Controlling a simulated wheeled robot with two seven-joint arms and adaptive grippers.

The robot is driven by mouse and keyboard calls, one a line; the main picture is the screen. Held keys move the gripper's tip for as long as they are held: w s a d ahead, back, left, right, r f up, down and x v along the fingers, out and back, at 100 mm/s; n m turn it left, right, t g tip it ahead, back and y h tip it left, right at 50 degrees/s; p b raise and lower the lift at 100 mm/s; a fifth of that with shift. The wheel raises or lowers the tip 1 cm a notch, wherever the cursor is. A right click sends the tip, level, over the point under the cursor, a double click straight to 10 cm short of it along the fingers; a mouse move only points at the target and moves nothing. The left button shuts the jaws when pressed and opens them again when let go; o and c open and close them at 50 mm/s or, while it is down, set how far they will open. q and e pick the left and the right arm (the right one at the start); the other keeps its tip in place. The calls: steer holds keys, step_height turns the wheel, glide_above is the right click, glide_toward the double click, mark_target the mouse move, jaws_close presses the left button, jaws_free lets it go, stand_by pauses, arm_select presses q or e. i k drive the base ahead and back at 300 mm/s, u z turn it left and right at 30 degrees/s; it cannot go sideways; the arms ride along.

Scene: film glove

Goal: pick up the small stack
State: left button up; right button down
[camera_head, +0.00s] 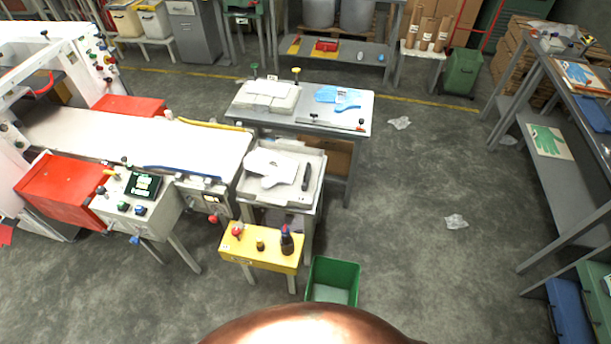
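A white stack (267,95) of flat sheets or film lies on the left half of the grey table (300,117) in the middle. A smaller, uneven white pile (270,165) lies on the tray-topped stand (276,196) in front of that table. I cannot tell for sure which of the two is the small stack. A black-handled tool (306,177) lies on the stand to the right of the smaller pile. Blue gloves (340,98) lie on the table to the right of the larger stack. Neither of my grippers is in view.
A white machine bed (130,140) with a control box (137,205) stands left of the stand. A yellow bench (262,252) with a dark bottle (286,240) and a green bin (333,278) are in front. Shelving stands at right; the floor between is mostly clear.

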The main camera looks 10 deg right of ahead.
mark_target(277, 169)
steer(key=k, duration=0.5)
steer(key=u, duration=0.95)
steer(key=i, duration=1)
steer(key=z, duration=0.35)
